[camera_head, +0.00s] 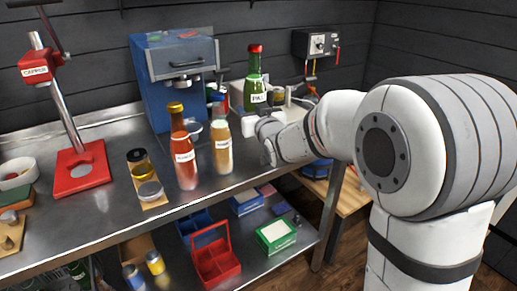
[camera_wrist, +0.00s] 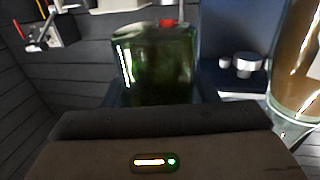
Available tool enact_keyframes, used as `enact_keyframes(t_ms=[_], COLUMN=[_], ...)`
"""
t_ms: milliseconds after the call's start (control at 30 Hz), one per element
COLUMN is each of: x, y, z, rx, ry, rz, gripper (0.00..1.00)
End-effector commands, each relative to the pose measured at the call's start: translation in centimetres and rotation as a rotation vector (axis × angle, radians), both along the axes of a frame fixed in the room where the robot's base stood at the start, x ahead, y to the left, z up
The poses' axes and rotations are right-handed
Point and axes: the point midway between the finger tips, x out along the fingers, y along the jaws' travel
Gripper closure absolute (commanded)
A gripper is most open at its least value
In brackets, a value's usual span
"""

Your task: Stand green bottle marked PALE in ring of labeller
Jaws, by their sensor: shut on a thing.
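The green bottle marked PALE (camera_head: 254,89) has a red cap and a white label and stands upright at the end of my arm. My gripper (camera_head: 257,118) is shut on it. A blue machine (camera_head: 160,75) stands at the back of the steel bench, left of the bottle. It may be the labeller, but I cannot read a name on it. I cannot make out its ring.
A control box (camera_head: 318,43) hangs behind.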

Motion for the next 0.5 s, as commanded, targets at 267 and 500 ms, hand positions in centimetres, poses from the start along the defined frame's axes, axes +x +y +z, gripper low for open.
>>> enact_keyframes(t_ms=[267, 500], x=[0.1, 0.1], y=[-0.2, -0.4], z=[-4.7, -6.6], rx=[0.0, 0.0], ry=[0.002, -0.001], rz=[-0.004, -0.007], gripper=[0.94, 0.94])
